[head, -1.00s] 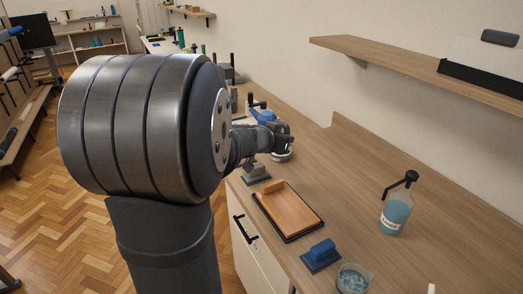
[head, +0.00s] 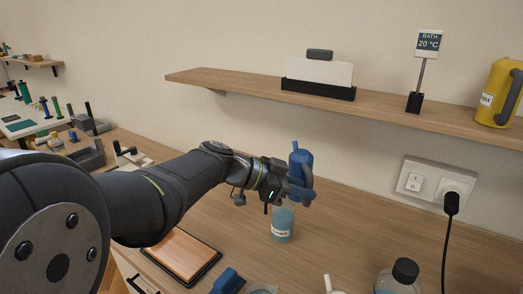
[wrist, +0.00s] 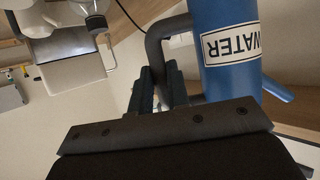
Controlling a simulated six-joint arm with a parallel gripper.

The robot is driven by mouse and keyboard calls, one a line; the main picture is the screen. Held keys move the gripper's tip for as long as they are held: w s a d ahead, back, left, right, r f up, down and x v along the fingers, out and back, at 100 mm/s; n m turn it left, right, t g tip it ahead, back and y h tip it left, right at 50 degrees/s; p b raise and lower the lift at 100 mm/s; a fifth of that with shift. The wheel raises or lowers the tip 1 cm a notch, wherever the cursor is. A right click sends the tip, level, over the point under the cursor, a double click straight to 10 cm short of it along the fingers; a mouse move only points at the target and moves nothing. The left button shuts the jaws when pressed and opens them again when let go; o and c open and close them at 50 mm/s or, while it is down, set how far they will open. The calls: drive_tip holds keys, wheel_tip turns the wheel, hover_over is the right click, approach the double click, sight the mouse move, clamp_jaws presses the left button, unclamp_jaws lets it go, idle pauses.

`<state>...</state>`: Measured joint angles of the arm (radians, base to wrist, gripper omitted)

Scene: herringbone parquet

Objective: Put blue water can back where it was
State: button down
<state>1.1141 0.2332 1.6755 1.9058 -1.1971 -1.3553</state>
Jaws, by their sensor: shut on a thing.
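The blue water can (head: 301,160) is held up above the counter, in front of the wall and below the shelf in the head view. In the wrist view the can (wrist: 225,65) is large and close, with a white WATER label that reads upside down and a dark handle. My gripper (head: 288,190) is shut on its handle; the fingers (wrist: 158,88) lie beside the can body in the wrist view. The can looks roughly upright in the head view. My gripper hides part of its lower side.
A wooden shelf (head: 240,87) holds a yellow can (head: 496,95), a BATH 20 °C sign (head: 428,45) and a black holder (head: 318,88). A clear bottle of blue liquid (head: 282,226) stands below the can. A dark-capped bottle (head: 400,279) and a plugged-in cord (head: 446,245) are at right.

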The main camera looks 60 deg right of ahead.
drive_tip(key=s+a+f+m+g+y, duration=0.1)
drive_tip(key=s+a+f+m+y, duration=0.1)
drive_tip(key=f, duration=0.4)
drive_tip(key=s+a+f+m+g+y, duration=0.1)
drive_tip(key=s+a+f+m, duration=0.1)
drive_tip(key=f, duration=0.4)
drive_tip(key=shift+s+a+f+y, duration=0.2)
drive_tip(key=shift+s+a+y, duration=0.2)
drive_tip(key=shift+s+a, duration=0.2)
drive_tip(key=shift+w, duration=0.1)
drive_tip(key=shift+f, duration=3.95)
drive_tip(key=shift+a+f, duration=0.1)
drive_tip(key=shift+f, duration=0.75)
drive_tip(key=c, duration=1.3)
unclamp_jaws()
drive_tip(key=shift+f, duration=0.1)
drive_tip(key=shift+a, duration=0.1)
